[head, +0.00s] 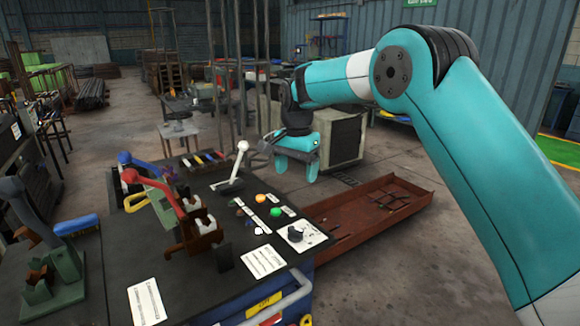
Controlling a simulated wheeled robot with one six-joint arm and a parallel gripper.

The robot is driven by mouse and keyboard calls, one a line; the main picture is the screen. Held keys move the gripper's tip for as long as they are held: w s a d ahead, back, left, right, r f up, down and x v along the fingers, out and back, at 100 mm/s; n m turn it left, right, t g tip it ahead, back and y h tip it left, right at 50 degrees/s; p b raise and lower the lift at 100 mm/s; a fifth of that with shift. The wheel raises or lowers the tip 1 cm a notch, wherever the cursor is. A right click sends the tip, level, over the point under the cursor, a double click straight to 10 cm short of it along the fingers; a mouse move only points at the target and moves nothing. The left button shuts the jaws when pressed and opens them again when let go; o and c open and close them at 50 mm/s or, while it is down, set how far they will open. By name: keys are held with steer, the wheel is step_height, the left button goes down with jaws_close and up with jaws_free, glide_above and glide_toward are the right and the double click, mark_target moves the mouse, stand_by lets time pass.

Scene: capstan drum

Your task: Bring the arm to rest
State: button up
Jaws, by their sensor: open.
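My teal and white arm reaches in from the right of the head view and bends down at its far end. My gripper (297,178) hangs above and beyond the right rear edge of the black-topped bench (190,287). Its two teal fingers point down and are apart, with nothing between them. It is clear of the bench top and touches nothing that I can see.
On the bench stand a white-knobbed lever (236,166), red-handled (162,189) and blue-handled (143,166) levers, coloured buttons (276,211) and a black knob (296,233). A rusty red tray (375,212) lies on the floor at right. A grey-green cabinet (343,140) stands behind my gripper.

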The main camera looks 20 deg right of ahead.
steer(key=s+a+r+n+y+p, duration=0.1)
steer(key=s+r+n, duration=0.25)
steer(key=s, duration=0.55)
steer(key=s+a+r+n+y, duration=0.1)
steer(key=s+a+r+n, duration=0.1)
steer(key=s+n, duration=0.45)
steer(key=s+a+r+n+y+p, duration=0.1)
steer(key=s+r+n, duration=0.15)
steer(key=s, duration=0.85)
steer(key=s+f+n+y, duration=0.1)
steer(key=s+n, duration=0.3)
steer(key=s, duration=0.8)
steer(key=shift+s+a, duration=0.2)
steer(key=shift+s, duration=0.15)
